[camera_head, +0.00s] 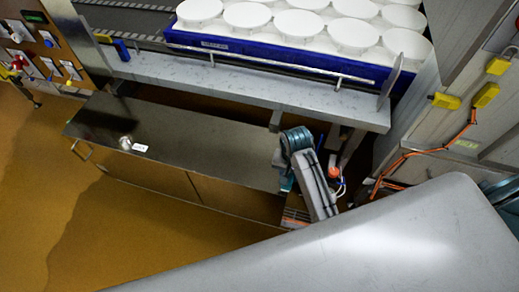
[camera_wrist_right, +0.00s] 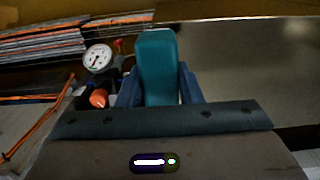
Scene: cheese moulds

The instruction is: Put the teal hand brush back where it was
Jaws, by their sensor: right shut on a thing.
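The teal hand brush (camera_wrist_right: 158,65) stands up between the blue fingers of my right gripper (camera_wrist_right: 158,88) in the right wrist view. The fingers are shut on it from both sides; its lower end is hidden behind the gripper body. In the head view my right arm reaches over the right end of a dark steel cabinet, and its links hide the gripper and most or all of the brush. My left gripper is not in view.
The dark cabinet top (camera_head: 190,132) is mostly bare, with a small white label (camera_head: 140,147) near its left front. Behind it, a steel ledge with a rail runs below a blue crate (camera_head: 270,52) of white moulds. A gauge (camera_wrist_right: 98,58) and orange cables lie left of the brush.

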